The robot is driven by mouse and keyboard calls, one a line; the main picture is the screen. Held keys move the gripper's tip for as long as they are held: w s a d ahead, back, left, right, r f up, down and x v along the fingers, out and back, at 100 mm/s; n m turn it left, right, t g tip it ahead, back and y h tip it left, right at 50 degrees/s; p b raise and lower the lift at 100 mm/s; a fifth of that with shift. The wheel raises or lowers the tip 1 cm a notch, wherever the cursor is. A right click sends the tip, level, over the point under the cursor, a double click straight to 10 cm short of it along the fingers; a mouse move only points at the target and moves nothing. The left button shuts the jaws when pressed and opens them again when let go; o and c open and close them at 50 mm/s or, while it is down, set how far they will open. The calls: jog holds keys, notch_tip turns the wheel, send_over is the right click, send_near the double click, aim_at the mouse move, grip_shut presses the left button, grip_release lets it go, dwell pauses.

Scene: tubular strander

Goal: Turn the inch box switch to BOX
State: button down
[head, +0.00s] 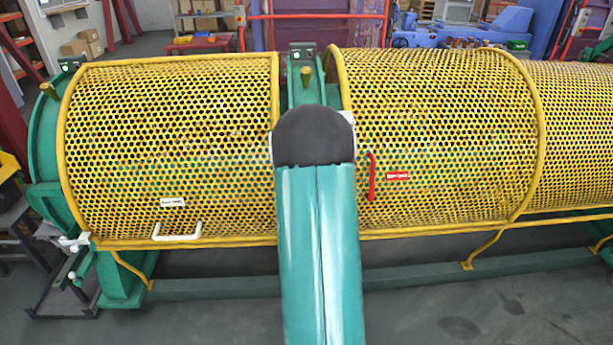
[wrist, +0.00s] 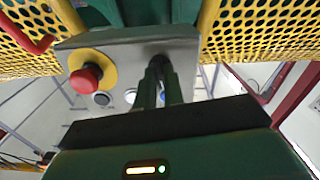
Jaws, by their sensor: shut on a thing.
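The inch box (wrist: 125,60) shows in the wrist view as a grey panel between two yellow guards. Its dark switch (wrist: 160,60) is on the right part of the panel, mostly covered by my fingers. My gripper (wrist: 159,72) has its narrow fingers close together on the switch, shut on it. The switch's pointer and its labels cannot be read. In the head view my arm covers the middle, and neither the inch box nor my gripper can be seen there.
A red stop button (wrist: 86,79) on a yellow disc sits left of my fingers, with small round fittings between. Yellow perforated guards (head: 170,140) and (head: 440,130) flank my arm. A red handle (head: 372,177) and a white handle (head: 178,233) stick out from them.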

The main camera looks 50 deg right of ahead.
jog(key=shift+n, duration=2.1)
jog(key=c, duration=1.5)
grip_release()
jog(key=shift+s+a, duration=0.1)
